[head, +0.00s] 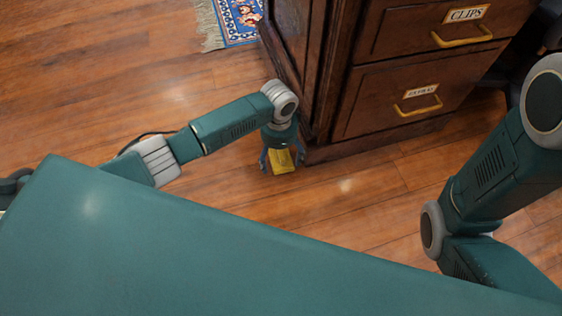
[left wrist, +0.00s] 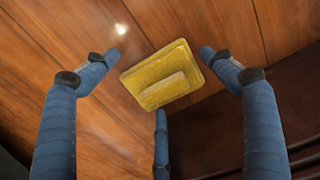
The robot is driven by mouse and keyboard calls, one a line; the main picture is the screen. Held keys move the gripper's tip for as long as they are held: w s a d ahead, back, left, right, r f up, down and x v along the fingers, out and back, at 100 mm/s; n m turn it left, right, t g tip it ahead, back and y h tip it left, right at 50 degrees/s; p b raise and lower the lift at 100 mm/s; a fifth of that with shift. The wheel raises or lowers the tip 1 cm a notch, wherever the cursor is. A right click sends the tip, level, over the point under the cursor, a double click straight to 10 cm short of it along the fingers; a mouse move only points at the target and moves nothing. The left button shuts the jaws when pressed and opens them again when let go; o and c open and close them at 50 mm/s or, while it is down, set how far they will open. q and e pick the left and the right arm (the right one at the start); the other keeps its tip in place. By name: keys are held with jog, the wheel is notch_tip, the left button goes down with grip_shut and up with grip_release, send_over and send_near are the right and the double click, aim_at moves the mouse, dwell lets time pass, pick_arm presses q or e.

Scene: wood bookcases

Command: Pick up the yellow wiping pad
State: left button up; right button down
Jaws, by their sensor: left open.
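The yellow wiping pad (head: 281,161) lies on the wood floor beside the base of the dark wooden cabinet in the head view. My left gripper (head: 282,158) points down over it, with its blue fingers around the pad. In the left wrist view the pad (left wrist: 161,76) shows its raised block on top and sits between the spread fingertips of my left gripper (left wrist: 160,72). Bare floor shows between fingers and pad, so the gripper is open and not holding it. My right arm shows at the right of the head view; its gripper is out of frame.
The wooden cabinet (head: 385,130) with labelled drawers and brass handles stands close to the left gripper's right side. A patterned rug (head: 237,20) lies at the back. The floor (head: 110,80) to the left is clear.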

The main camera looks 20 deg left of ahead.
pick_arm(q)
jog(key=c, duration=1.3)
jog(key=shift+r, duration=0.1)
jog(key=shift+c, duration=0.2)
